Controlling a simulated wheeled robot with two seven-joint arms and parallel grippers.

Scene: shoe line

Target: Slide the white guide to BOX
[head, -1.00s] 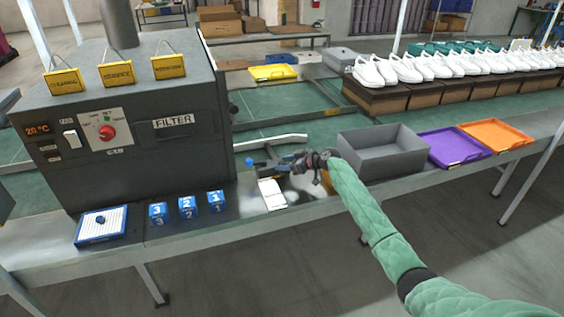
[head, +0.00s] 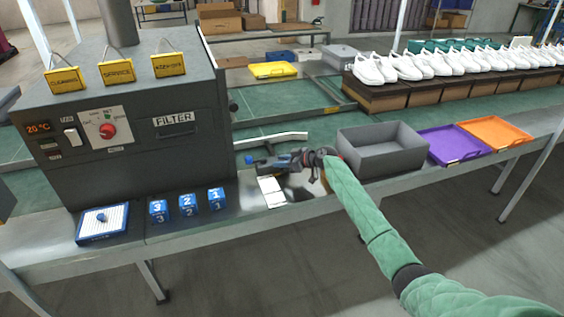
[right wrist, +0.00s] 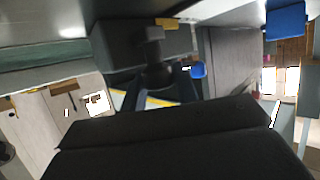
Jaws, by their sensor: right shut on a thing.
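The white guide (head: 285,139) is a pale bar lying over the green belt, to the right of the dark filter machine. My right gripper (head: 262,163) is at the near side of the belt, just in front of the guide. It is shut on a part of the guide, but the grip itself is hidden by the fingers. A blue knob (head: 249,160) shows at the fingertips. In the right wrist view the fingers (right wrist: 160,85) are dark, with the blue knob (right wrist: 198,70) just beside them. No BOX label is readable. My left gripper is not in view.
The filter machine (head: 150,170) stands close on the left. A grey open bin (head: 385,160) is to the right of my gripper, then purple (head: 450,146) and orange (head: 500,136) trays. Blue numbered blocks (head: 187,205) and a white card (head: 270,190) lie on the front ledge.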

